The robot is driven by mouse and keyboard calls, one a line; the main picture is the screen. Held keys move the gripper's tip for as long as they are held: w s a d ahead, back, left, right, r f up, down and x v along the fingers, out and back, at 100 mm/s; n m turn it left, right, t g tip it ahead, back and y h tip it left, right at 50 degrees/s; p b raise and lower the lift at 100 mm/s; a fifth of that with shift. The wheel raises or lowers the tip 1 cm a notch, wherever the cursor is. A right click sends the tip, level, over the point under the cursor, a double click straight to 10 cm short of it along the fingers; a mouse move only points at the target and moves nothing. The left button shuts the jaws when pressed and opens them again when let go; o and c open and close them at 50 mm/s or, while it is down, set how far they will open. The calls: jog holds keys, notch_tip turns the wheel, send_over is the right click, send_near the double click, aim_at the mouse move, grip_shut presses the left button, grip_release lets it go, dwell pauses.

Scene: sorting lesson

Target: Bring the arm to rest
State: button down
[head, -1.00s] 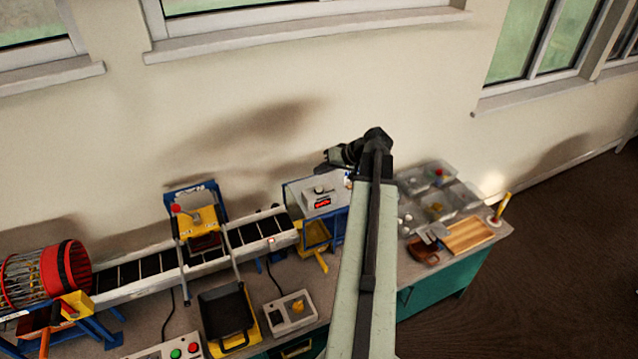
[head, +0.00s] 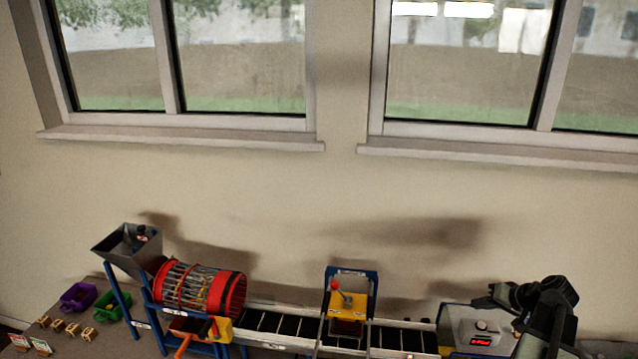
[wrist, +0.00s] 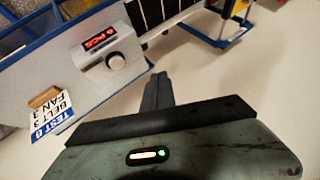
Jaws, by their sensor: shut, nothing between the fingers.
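My gripper (head: 484,301) shows in the head view at the lower right, at the end of my raised arm. It points left, above and beside a grey control box with a red display (head: 482,338). In the wrist view my gripper (wrist: 157,78) has its dark fingers together, with nothing between them. The same control box (wrist: 107,48) shows there at the upper left, with its red display and a round knob, apart from the fingers. A blue and white label (wrist: 52,115) is at its left.
A conveyor belt (head: 281,325) runs along the table, with a yellow and blue gate (head: 347,303) over it. A red drum (head: 205,287) and a grey hopper (head: 128,245) stand left. Purple (head: 78,297) and green bins sit beside them. The wall behind is clear below the windows.

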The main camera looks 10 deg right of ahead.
jog(key=w+a+f+n+g, duration=0.1)
jog(key=w+a+f+g, duration=0.1)
jog(key=a, duration=0.9)
jog(key=w+a+f+n+g, duration=0.2)
jog(key=a, duration=1)
jog(key=w+a+f+n+g, duration=0.1)
jog(key=w+a+f+g, duration=0.1)
jog(key=a, duration=1)
jog(key=shift+a+n+g+h, duration=0.25)
jog(key=shift+n+g+h, duration=0.05)
jog(key=shift+h, duration=0.1)
jog(key=s+a+n+h, duration=0.1)
jog(key=s+a+h, duration=0.1)
jog(key=a, duration=0.7)
notch_tip(320, 180, down, 7)
jog(key=s+g+b, duration=0.1)
jog(key=s+b, duration=0.1)
jog(key=b, duration=0.4)
jog(key=shift+s+d+r+g, duration=0.15)
jog(key=shift+d+g, duration=0.15)
jog(key=shift+d, duration=0.05)
